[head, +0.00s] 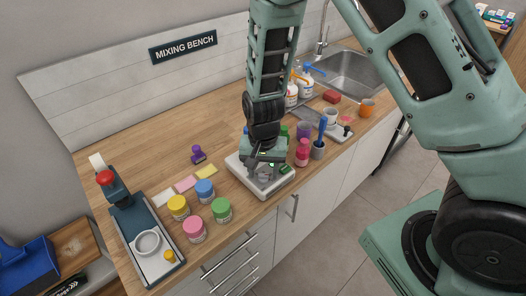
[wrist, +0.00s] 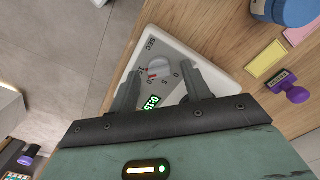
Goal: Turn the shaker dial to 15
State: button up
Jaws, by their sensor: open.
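The shaker (head: 284,187) is a white flat box near the counter's front edge, below my gripper (head: 260,168). In the wrist view its white casing (wrist: 172,38) carries a grey-white dial (wrist: 158,68) with a red mark, "SEC" lettering and numbers around it. A green display (wrist: 152,103) beside the dial seems to read 0:15, but its digits are small and turned. In the wrist view my gripper (wrist: 160,72) is open, with one finger on each side of the dial. I see gaps at the dial's sides; contact cannot be told.
Yellow (head: 179,207), blue (head: 205,191), pink (head: 195,229) and green (head: 222,210) jars stand left of the shaker. A purple stamp (head: 198,154) is behind them. The counter's back left is clear.

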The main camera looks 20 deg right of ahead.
aim_at(263, 175)
notch_tip(263, 175, up, 17)
jog(key=b, duration=0.1)
dwell(0.3)
dwell(0.4)
jog(key=s+a+n+b, duration=0.1)
jog(key=s+a+n, duration=0.2)
jog(key=s+n, duration=0.3)
jog(key=s+a+f+n+b, duration=0.1)
jog(key=s+n, duration=0.6)
jog(key=s, duration=0.8)
jog(key=shift+a+y+b, duration=0.3)
jog(key=shift+a+b, duration=0.45)
jog(key=shift+a, duration=0.25)
jog(key=shift+f, duration=0.1)
